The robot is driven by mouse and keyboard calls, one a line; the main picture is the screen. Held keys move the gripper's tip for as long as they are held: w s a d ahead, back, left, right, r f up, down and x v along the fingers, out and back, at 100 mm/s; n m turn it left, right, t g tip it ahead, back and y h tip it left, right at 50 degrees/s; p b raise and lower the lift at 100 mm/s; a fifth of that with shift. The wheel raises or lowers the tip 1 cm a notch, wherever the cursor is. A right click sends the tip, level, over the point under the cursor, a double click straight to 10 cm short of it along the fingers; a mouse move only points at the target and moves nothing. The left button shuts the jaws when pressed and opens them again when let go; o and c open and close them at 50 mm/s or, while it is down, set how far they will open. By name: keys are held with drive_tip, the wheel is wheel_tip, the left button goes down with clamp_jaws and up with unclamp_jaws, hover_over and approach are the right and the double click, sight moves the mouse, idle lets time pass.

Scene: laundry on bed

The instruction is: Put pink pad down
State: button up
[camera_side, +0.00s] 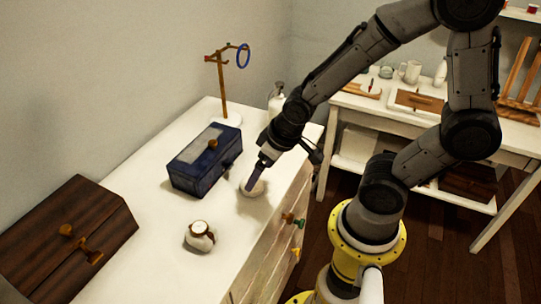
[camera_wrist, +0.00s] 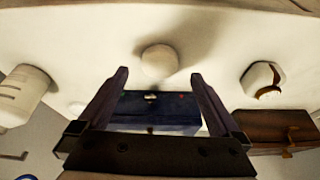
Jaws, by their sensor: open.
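A small round pale pad (camera_side: 257,190), more cream than pink in this light, is on the white dresser top in the side view, just at my fingertips. In the wrist view the pad (camera_wrist: 159,58) shows whole, just beyond and between the two finger ends. My gripper (camera_side: 250,184) points down at the pad, beside the dark blue box. In the wrist view my gripper (camera_wrist: 160,75) has its fingers wide apart, with nothing held between them. Whether a finger touches the pad cannot be told.
The blue box (camera_side: 205,160) stands close left of my gripper. A white jar (camera_side: 199,236) stands nearer the camera, and a dark wooden chest (camera_side: 70,240) lies at the left. A stand with a blue ring (camera_side: 243,56) and a white bottle (camera_side: 276,101) are behind. Dresser top (camera_side: 150,200) has free room.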

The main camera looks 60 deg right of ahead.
drive_tip(key=s+r+t, duration=0.1)
drive_tip(key=s+r, duration=0.9)
drive_tip(key=r, duration=0.5)
drive_tip(key=shift+n, duration=0.4)
drive_tip(key=shift+a+r, duration=0.1)
drive_tip(key=shift+r, duration=0.05)
idle(0.5)
